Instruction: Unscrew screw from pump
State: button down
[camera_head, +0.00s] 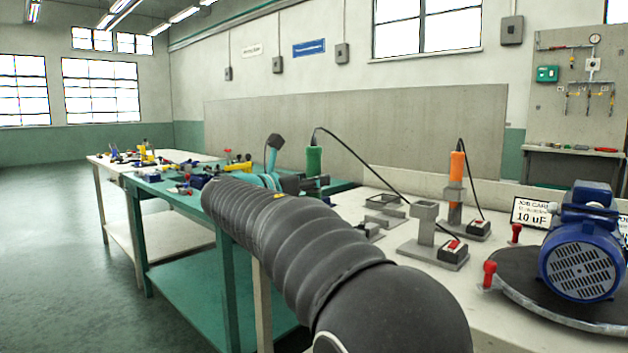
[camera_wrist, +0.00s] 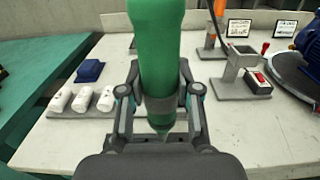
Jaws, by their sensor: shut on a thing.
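My gripper (camera_wrist: 160,105) is shut on a green power screwdriver (camera_wrist: 157,60), which it holds upright with its tapered tip downward in the wrist view. The green screwdriver (camera_head: 314,161) also shows in the head view, above the bench behind my arm, with a black cable running from its top. The pump (camera_head: 582,250) is blue with a grilled round end and sits on a dark round turntable at the right. Its edge shows at the right of the wrist view (camera_wrist: 311,42). The screwdriver is well to the left of the pump. I cannot make out the screw.
An orange screwdriver (camera_head: 457,178) stands in a grey holder. A grey holder (camera_head: 425,213) in front of it is empty. Red clamps (camera_head: 489,274) stand at the turntable (camera_head: 519,293). Several white cylinders (camera_wrist: 82,99) lie in a tray at left.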

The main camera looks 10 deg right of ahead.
aim_at(309, 153)
jog(key=shift+r+p, duration=1.05)
jog(key=shift+p, duration=0.05)
jog(key=shift+r+p, duration=1)
jog(key=shift+r, duration=0.95)
